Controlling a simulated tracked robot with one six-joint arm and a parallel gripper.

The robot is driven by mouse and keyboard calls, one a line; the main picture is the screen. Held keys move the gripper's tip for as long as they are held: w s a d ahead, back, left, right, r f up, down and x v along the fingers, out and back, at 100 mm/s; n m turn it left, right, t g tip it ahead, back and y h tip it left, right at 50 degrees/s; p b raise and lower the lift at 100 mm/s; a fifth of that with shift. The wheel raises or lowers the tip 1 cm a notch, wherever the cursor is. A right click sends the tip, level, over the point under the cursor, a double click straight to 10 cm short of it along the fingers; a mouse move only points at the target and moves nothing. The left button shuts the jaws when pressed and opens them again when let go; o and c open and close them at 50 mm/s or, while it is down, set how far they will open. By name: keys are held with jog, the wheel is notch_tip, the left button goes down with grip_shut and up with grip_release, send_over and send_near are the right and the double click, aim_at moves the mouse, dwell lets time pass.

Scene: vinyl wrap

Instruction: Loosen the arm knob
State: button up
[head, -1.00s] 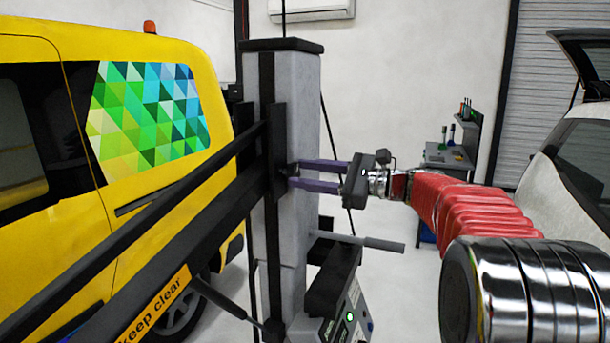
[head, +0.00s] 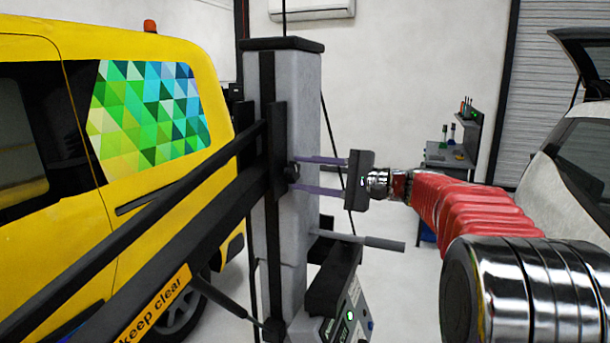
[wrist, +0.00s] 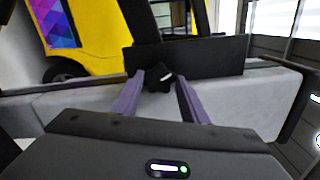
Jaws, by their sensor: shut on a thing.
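The arm knob (head: 291,172) is a small black lobed knob on the black carriage (head: 277,150) of the grey column. In the wrist view the knob (wrist: 158,77) shows as a dark star shape with a white mark on its face. My gripper (head: 297,174) reaches it from the right with two purple fingers, one above and one below the knob. In the wrist view my gripper (wrist: 157,82) has its fingertips on either side of the knob, shut on it. The fingers partly hide the knob's edges.
The grey column (head: 297,110) stands beside a yellow van (head: 190,170). A long black arm (head: 140,240) with a "keep clear" label runs from the carriage to the lower left. A grey handle (head: 370,242) and a control box (head: 345,322) are below my gripper.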

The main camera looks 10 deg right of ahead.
jog(key=shift+w+d+f+n, duration=0.1)
jog(key=shift+d+f+n, duration=0.05)
jog(key=shift+f+n, duration=0.2)
jog(key=o, duration=0.8)
jog(key=shift+c, duration=0.2)
jog(key=shift+o, duration=1.3)
jog(key=shift+r, duration=0.2)
jog(key=v, duration=1.3)
jog(key=shift+s+d, duration=0.3)
jog(key=shift+f, duration=0.1)
